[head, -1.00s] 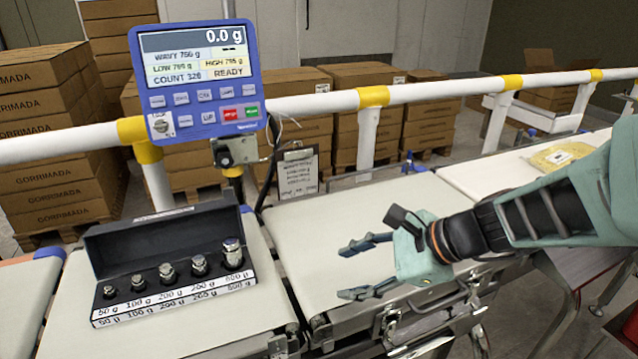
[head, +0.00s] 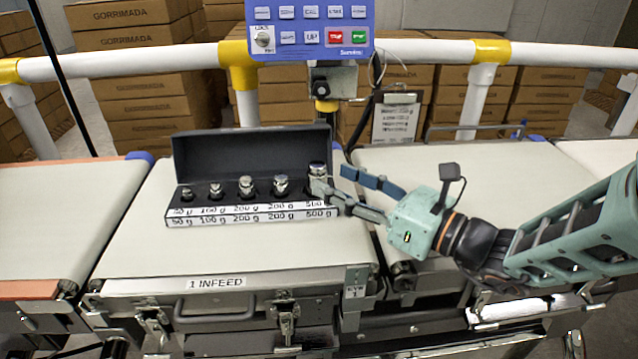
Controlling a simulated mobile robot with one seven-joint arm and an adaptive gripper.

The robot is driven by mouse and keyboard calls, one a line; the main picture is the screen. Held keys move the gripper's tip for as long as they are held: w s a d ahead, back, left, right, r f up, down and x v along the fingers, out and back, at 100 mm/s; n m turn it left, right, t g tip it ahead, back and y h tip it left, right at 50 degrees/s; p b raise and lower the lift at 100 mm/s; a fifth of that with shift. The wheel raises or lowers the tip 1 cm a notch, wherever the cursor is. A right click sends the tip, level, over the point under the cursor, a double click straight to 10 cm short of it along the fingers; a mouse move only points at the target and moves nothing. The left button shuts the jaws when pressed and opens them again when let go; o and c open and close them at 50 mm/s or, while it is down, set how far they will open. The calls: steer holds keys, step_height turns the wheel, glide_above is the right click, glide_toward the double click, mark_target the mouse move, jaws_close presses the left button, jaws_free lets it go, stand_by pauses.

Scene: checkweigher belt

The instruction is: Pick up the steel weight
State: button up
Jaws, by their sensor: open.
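A dark open case (head: 250,150) holds several steel weights in a row on the infeed belt. Its front strip carries labels from 50 g to 500 g. The largest steel weight (head: 317,172) stands upright at the right end, by the 500 g label. My gripper (head: 330,180) is open and reaches in from the right, its fingers at the right end of the case. One finger overlaps the lower part of the largest weight in the picture; I cannot tell whether it touches. The smaller weights (head: 246,187) stand to the left, clear of the fingers.
The infeed belt (head: 215,250) is bare in front of the case. Another belt (head: 450,165) lies to the right under my arm. A white rail (head: 420,52), the blue control panel (head: 312,25) and a clipboard (head: 395,122) stand behind. Stacked cartons (head: 140,75) fill the back.

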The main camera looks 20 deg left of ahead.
mark_target(322, 173)
steer(key=b+x, duration=0.1)
steer(key=x, duration=0.3)
steer(key=shift+w+a+b, duration=0.15)
steer(key=shift+b, duration=0.2)
steer(key=shift+w+a+r, duration=0.1)
steer(key=shift+w+a, duration=0.1)
steer(key=shift+a, duration=0.4)
jaws_close()
